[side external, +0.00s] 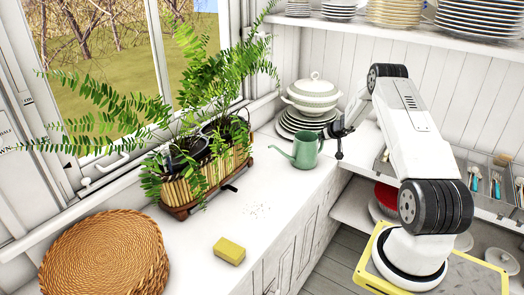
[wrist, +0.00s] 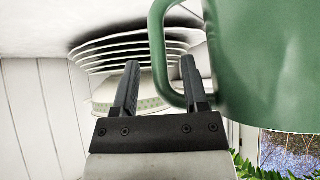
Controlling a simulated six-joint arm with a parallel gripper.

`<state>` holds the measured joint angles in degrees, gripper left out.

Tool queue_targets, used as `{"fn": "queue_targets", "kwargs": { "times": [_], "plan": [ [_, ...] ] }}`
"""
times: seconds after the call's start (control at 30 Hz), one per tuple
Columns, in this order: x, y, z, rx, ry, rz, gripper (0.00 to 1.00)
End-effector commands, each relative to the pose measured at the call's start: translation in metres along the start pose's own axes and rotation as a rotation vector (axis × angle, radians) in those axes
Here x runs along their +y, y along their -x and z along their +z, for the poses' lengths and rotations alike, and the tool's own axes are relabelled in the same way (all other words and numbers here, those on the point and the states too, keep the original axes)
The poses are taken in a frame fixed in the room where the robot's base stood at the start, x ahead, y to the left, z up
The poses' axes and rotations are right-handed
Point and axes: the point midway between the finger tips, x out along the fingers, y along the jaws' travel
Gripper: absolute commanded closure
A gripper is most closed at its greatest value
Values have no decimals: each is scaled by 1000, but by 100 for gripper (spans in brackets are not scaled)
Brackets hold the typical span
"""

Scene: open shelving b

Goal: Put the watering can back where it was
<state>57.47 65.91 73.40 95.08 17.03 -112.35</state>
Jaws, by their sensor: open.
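The green watering can (side external: 307,150) stands upright on the white counter, in front of a stack of plates, with its spout pointing left. My gripper (side external: 339,133) is at the can's right side, by the handle. In the wrist view the can's body (wrist: 265,65) fills the right side and its handle (wrist: 158,50) loops to the left. My gripper's two fingers (wrist: 160,80) are open, and the handle passes between them in the picture. I cannot tell whether either finger touches it.
A stack of plates (side external: 296,126) with a lidded tureen (side external: 313,95) stands behind the can. A planter (side external: 190,185) with ferns is to the left. A yellow sponge (side external: 229,250) and a wicker basket (side external: 105,258) lie nearer. The counter (side external: 275,205) between sponge and can is mostly clear.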

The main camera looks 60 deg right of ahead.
Motion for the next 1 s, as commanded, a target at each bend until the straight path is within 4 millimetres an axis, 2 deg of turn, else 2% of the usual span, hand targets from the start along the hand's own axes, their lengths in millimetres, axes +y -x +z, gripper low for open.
{"fn": "queue_targets", "kwargs": {
  "times": [0.37, 1.0],
  "plan": [
    [1, 24, -1, 1, -2, 1, 43],
    [0, 99, -1, 1, -1, 1, 43]
  ]
}}
